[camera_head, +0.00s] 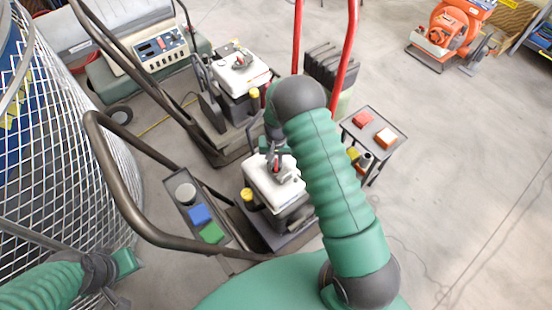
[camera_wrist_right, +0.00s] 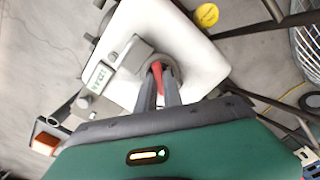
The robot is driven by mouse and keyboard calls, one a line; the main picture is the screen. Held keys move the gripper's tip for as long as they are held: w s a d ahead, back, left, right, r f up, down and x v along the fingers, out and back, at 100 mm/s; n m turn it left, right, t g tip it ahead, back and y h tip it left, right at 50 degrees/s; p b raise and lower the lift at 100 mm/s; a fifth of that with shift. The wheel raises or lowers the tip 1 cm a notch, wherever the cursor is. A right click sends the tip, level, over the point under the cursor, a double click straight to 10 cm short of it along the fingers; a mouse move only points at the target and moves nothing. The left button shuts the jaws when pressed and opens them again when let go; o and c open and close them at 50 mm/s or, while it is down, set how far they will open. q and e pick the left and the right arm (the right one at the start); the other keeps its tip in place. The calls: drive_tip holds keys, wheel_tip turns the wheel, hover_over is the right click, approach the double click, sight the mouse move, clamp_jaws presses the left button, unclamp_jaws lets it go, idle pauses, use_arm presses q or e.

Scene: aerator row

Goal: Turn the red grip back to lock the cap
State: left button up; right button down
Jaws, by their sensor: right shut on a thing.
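The near aerator's white tank (camera_head: 262,182) stands below my right arm, and it fills the middle of the right wrist view (camera_wrist_right: 190,50). The red grip (camera_wrist_right: 158,75) sits on a grey round cap (camera_wrist_right: 172,66) on the tank top. My right gripper (camera_wrist_right: 160,92) is shut on the red grip, its two fingers on either side of it. In the head view the right gripper (camera_head: 276,168) is over the tank, with a bit of red between the fingers. My left gripper (camera_head: 125,285) is at the lower left beside the mesh; its fingers are too unclear to judge.
A second aerator with a white tank (camera_head: 232,80) stands behind. A tray with blue (camera_head: 200,214) and green (camera_head: 211,233) blocks is at left of the near machine. A small side table (camera_head: 392,150) stands right. Wire mesh (camera_head: 70,130) borders the left.

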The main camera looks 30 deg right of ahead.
sight(276, 164)
drive_tip(key=m+p, duration=0.2)
drive_tip(key=m, duration=0.3)
drive_tip(key=shift+s+m, duration=0.15)
drive_tip(key=shift+m, duration=0.15)
drive_tip(key=m+p, duration=0.1)
drive_tip(key=m, duration=0.3)
drive_tip(key=shift+a+f+m+p, duration=0.1)
drive_tip(key=shift+m+p, duration=0.2)
drive_tip(key=shift+m, duration=0.1)
drive_tip(key=c, duration=1.5)
unclamp_jaws()
wheel_tip(276, 164, up, 17)
drive_tip(key=shift+f+p, duration=0.1)
drive_tip(key=shift+p, duration=1.1)
drive_tip(key=shift+w, duration=0.2)
